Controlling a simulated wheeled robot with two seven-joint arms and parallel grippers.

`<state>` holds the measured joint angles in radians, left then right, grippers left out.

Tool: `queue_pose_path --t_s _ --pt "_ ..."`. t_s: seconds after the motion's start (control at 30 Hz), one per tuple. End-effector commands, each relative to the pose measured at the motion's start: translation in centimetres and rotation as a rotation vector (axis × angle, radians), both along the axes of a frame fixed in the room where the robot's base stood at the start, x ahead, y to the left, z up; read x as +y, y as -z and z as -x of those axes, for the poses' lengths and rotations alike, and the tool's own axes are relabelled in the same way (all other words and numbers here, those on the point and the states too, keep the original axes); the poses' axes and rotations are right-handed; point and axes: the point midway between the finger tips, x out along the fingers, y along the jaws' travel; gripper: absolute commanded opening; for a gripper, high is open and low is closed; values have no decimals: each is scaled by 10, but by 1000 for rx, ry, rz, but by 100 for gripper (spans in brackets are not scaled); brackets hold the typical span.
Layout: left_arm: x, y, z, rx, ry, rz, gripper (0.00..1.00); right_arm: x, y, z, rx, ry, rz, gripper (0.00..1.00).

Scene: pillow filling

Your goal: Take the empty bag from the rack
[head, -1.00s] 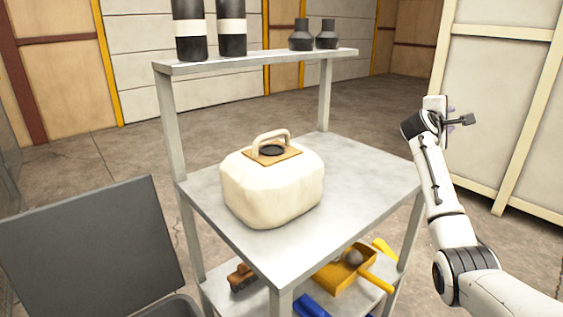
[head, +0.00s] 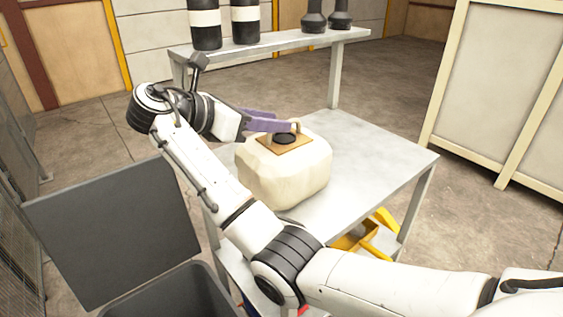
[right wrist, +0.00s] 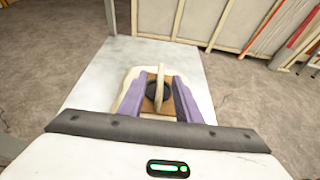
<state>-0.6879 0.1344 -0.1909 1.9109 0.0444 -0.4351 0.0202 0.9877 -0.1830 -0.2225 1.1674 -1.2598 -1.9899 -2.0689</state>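The bag (head: 285,180) is a cream, rounded sack standing upright on the grey metal rack (head: 385,160). A tan square plate with a dark round opening and a pale arched handle (head: 297,127) is on its top. My right gripper (head: 282,121) reaches in from the left side of the bag, its purple fingers level with the handle. In the right wrist view, the fingers are apart, one on each side of the handle (right wrist: 160,88), with gaps visible. My left gripper is not in view.
Black-and-white cylinders (head: 205,25) and dark bottles (head: 314,18) stand on the upper shelf (head: 270,47). A yellow tool (head: 385,220) shows on the lower shelf. A dark open-lidded bin (head: 115,235) stands at left. The rack top right of the bag is clear.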

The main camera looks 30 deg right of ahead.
Motion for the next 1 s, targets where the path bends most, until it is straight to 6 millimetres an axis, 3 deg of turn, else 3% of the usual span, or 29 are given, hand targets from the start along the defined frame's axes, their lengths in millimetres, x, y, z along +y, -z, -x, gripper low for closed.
queue_pose_path --t_s 0.1,0.33,0.6,0.83,1.0 --pt "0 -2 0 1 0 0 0 -18 7 -1 -1 1 1 31" --pt "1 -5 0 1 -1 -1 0 -35 14 -2 -1 1 0 31" --pt "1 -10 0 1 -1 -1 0 -70 29 -4 0 0 -1 31" --pt "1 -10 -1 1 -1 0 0 -72 30 -4 -3 -1 -1 31" --pt "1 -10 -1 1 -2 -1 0 -72 30 -4 -3 -1 -1 2"
